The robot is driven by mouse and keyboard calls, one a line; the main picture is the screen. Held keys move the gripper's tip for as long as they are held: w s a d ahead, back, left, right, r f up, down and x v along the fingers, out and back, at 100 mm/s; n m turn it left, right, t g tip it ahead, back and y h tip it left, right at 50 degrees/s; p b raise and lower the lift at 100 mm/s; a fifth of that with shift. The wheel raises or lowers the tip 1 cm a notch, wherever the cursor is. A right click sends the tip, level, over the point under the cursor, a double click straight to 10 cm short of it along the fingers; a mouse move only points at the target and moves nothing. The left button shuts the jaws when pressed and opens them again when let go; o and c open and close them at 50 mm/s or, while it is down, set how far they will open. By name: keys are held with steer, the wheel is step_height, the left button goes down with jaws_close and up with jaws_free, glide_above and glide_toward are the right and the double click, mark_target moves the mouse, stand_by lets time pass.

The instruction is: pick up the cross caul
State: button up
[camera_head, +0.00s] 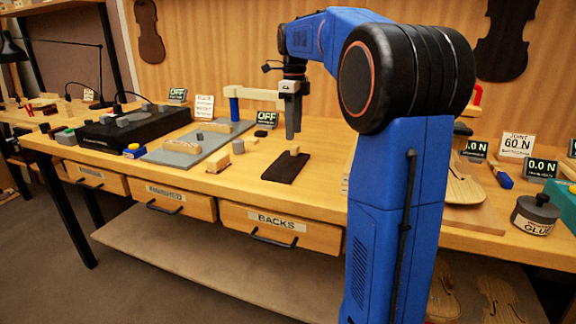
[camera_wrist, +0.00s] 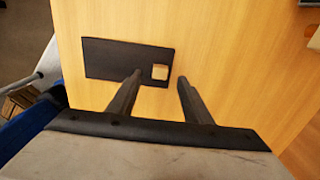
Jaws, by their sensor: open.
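No label names the cross caul, and I cannot tell for certain which piece it is. A dark flat slab (camera_head: 284,168) with a small pale wood block (camera_head: 294,150) on top lies on the bench below my gripper (camera_head: 292,122). In the wrist view the slab (camera_wrist: 108,61) lies beyond my gripper (camera_wrist: 159,77), and the pale block (camera_wrist: 160,72) appears between the two fingertips. A pale wooden bar (camera_head: 254,93) on a blue post stands beside the gripper in the head view. My gripper is open and empty, its fingers pointing down above the bench.
A grey board (camera_head: 175,158) with small blocks lies to the left, near a black tray (camera_head: 103,143). Small wood pieces (camera_head: 218,162) lie left of the slab. Sign displays (camera_head: 267,121) stand behind. Bare bench (camera_head: 325,165) shows right of the slab.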

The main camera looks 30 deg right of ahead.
mark_target(295, 146)
steer(key=shift+s+d+f, duration=0.1)
steer(key=shift+f, duration=1.2)
steer(key=shift+s+d+f, duration=0.1)
steer(key=shift+f, duration=1.2)
jaws_close()
